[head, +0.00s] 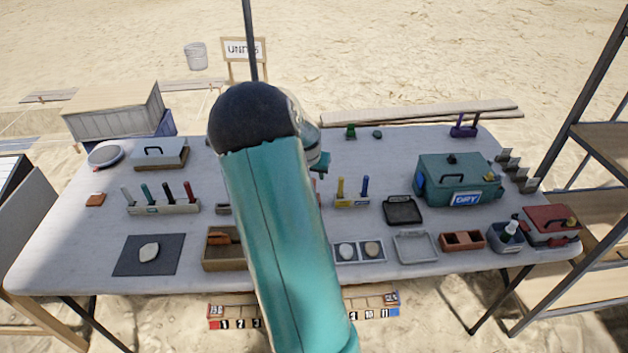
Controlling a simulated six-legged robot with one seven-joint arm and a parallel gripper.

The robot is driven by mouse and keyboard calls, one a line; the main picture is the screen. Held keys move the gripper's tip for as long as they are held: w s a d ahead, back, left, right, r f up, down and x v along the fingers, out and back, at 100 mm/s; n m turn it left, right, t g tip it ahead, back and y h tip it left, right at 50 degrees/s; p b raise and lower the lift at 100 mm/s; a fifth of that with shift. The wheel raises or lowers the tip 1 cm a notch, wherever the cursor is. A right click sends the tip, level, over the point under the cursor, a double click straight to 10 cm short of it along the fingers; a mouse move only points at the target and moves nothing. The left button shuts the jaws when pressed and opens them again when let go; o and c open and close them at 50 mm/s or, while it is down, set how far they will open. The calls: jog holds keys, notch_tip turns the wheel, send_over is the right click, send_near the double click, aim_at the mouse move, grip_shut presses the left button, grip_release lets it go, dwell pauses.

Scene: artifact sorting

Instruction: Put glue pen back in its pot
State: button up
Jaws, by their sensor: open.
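My gripper (320,163) shows only in part past the right side of my teal arm, over the middle of the table; it is open, and I see nothing held in it. I cannot tell for sure which thing is the glue pen. A white bottle-like item with a dark top (509,231) stands in a grey container (496,243) at the front right. My arm hides the table's centre.
The grey table (80,235) holds a rack (165,208) of several upright tools, a dark mat (128,262) with a pale piece, a teal DRY box (455,180), a black tray (403,212) and a red box (548,225). Shelving stands at the right.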

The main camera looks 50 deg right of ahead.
jog(key=v, duration=0.6)
jog(key=shift+a+r, duration=0.1)
dwell(0.4)
